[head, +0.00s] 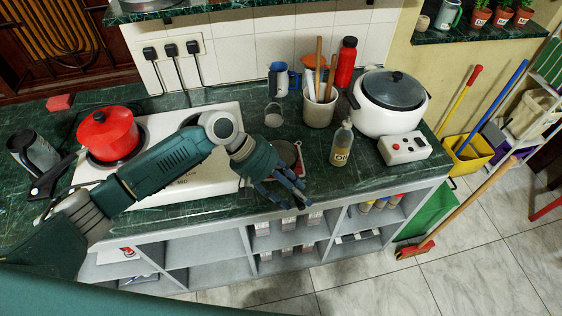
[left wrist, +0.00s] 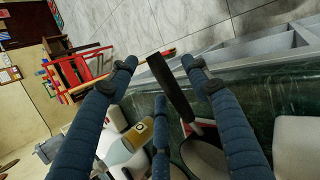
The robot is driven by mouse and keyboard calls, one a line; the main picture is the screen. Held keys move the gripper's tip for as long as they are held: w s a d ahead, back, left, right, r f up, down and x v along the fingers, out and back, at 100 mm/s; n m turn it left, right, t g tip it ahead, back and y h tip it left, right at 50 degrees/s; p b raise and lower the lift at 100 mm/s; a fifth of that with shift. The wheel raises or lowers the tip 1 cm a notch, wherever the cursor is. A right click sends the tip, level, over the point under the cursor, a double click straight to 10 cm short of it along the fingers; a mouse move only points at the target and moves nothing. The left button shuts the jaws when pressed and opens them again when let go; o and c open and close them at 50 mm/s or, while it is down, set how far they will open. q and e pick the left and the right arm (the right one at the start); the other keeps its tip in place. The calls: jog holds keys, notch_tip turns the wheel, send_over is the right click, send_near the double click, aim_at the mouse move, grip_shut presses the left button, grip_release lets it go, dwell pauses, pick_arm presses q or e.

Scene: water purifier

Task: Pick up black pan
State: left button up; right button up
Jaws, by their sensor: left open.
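The black pan (head: 286,153) lies on the green counter at the right edge of the white stove, partly hidden behind my left gripper (head: 287,190). In the left wrist view its long black handle (left wrist: 172,88) extends between the spread fingers of my left gripper (left wrist: 160,78). My right gripper is in neither view.
A red pot (head: 108,134) stands on the white stove (head: 160,187). Open shelves (head: 215,275) run below the counter's front edge.

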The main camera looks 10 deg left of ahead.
pick_arm(q)
jog(key=shift+x, duration=1.1)
jog(key=shift+d+f, duration=0.1)
jog(key=shift+d, duration=0.1)
jog(key=shift+c, duration=1.3)
jog(key=c, duration=0.8)
grip_shut()
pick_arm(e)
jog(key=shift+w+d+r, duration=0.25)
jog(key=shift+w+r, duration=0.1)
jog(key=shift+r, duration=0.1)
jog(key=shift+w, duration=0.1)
